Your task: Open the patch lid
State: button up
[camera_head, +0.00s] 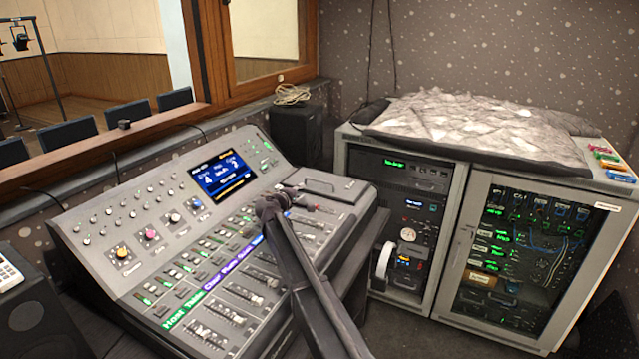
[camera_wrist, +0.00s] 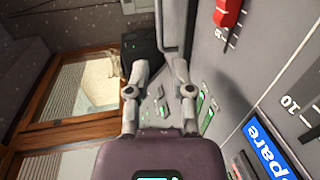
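The patch lid (camera_head: 328,184) is a flat grey panel with dark edges at the upper right of the mixing console (camera_head: 95,262). It looks shut. My gripper (camera_head: 277,200) is over the console, just left of the lid and near the faders. In the wrist view the two fingers (camera_wrist: 161,72) stand apart with nothing between them. A grey raised edge (camera_wrist: 176,28) lies just beyond the fingertips there; it may be the lid's side. I cannot tell whether a finger touches it. My arm hides part of the fader area.
A red fader knob (camera_wrist: 229,12) and a blue "Spare" label (camera_wrist: 266,150) lie right of the fingers in the wrist view. The console's screen (camera_head: 222,177) is left of my gripper. A black speaker (camera_head: 297,133) stands behind the console, and a rack cabinet (camera_head: 455,240) stands to the right.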

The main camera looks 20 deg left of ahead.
aim_at(319, 181)
jog(key=shift+w, duration=0.1)
jog(key=b+x, duration=0.2)
jog(key=x, duration=1.1)
jog(key=shift+w+d+f+b, duration=0.1)
jog(key=shift+w+f+b, duration=0.05)
jog(key=shift+w+b, duration=0.2)
grip_shut()
